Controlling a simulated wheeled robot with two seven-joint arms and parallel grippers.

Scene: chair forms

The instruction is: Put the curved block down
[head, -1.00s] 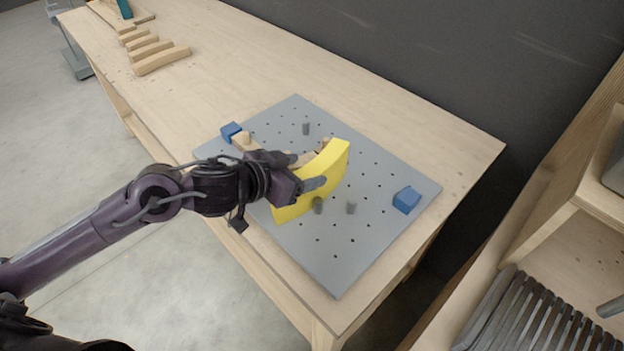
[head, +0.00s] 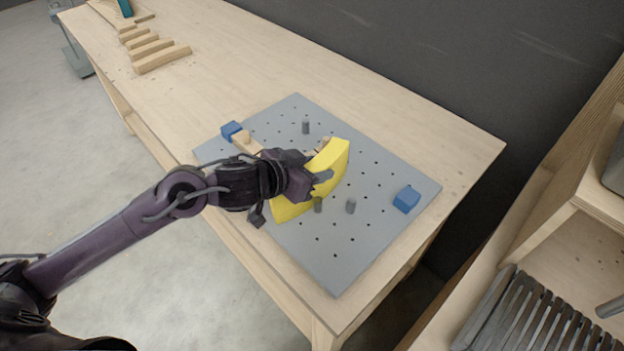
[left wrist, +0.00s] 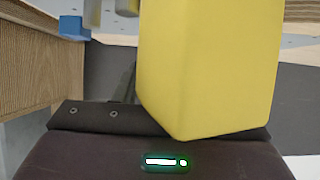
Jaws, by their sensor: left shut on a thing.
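The curved block (head: 336,157) is yellow and lies over the grey pegboard (head: 335,270) on the table, among its grey pegs. My left gripper (head: 322,180) is shut on the middle of the block, its fingers across the top. In the left wrist view the yellow block (left wrist: 208,65) fills the middle, right in front of the gripper body. I cannot tell whether the block's underside touches the board. The gripper hides part of the block. My right gripper is not in view.
Grey pegs (head: 351,206) stand close to the block. Blue blocks sit at the board's right (head: 406,199) and left (head: 231,131) corners. A wooden piece (head: 246,142) lies behind the gripper. Wooden strips (head: 160,59) lie at the table's far left. A shelf stands at right.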

